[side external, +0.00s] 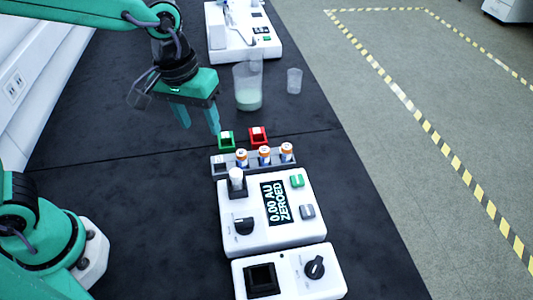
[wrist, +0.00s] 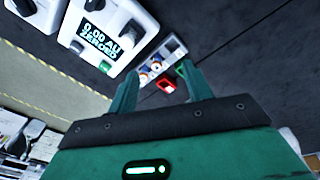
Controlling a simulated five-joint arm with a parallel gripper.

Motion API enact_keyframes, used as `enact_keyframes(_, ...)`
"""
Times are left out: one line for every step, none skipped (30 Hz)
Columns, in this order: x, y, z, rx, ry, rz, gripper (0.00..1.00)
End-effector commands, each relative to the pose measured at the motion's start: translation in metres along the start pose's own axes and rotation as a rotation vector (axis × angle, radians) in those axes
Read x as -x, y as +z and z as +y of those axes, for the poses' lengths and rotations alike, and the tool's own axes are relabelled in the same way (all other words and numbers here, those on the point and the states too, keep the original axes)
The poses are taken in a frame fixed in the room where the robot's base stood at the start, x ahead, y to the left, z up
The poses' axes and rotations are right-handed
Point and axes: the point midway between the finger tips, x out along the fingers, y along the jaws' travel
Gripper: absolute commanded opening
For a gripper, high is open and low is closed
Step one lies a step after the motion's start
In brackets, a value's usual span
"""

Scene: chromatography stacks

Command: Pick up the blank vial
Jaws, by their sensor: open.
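A white-topped vial (side external: 236,177) stands upright in the dark holder at the back left of the white meter (side external: 262,236); it may be the blank vial, but I cannot read a label on it. Three vials with orange, white and blue bands (side external: 264,157) stand in a grey rack (side external: 231,170) behind the meter, and the rack's leftmost place looks empty. My gripper (side external: 202,128) is open and empty, fingers pointing down, above the bench behind and left of the rack. In the wrist view its fingers (wrist: 159,70) frame the rack end and small red block.
A green block (side external: 226,140) and a red block (side external: 258,135) sit just behind the rack. A tall clear beaker (side external: 248,88) and a smaller cup (side external: 294,81) stand farther back. The meter display reads 0.00 AU ZEROED. A second white device (side external: 289,276) is in front. The bench at left is clear.

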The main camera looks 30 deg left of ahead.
Motion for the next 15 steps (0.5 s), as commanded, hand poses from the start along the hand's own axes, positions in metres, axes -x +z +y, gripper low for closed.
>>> enact_keyframes(-0.008,0.001,0.011,0.006,-0.012,-0.021,0.5)
enact_keyframes(-0.013,0.001,0.017,0.014,-0.019,-0.032,0.5)
enact_keyframes(-0.018,0.002,0.025,0.024,-0.028,-0.045,0.5)
enact_keyframes(-0.022,0.002,0.03,0.032,-0.034,-0.053,0.5)
enact_keyframes(-0.026,0.003,0.036,0.038,-0.041,-0.061,0.5)
enact_keyframes(-0.031,0.004,0.042,0.048,-0.049,-0.071,0.5)
enact_keyframes(-0.035,0.004,0.046,0.053,-0.055,-0.077,0.5)
enact_keyframes(-0.038,0.005,0.05,0.059,-0.06,-0.082,0.5)
enact_keyframes(-0.042,0.006,0.054,0.066,-0.067,-0.089,0.5)
enact_keyframes(-0.044,0.007,0.057,0.07,-0.07,-0.092,0.5)
enact_keyframes(-0.046,0.007,0.06,0.073,-0.074,-0.095,0.5)
enact_keyframes(-0.048,0.008,0.062,0.078,-0.078,-0.099,0.5)
enact_keyframes(-0.049,0.009,0.064,0.081,-0.08,-0.101,0.5)
enact_keyframes(-0.05,0.009,0.065,0.083,-0.082,-0.102,0.5)
enact_keyframes(-0.051,0.009,0.066,0.084,-0.083,-0.104,0.5)
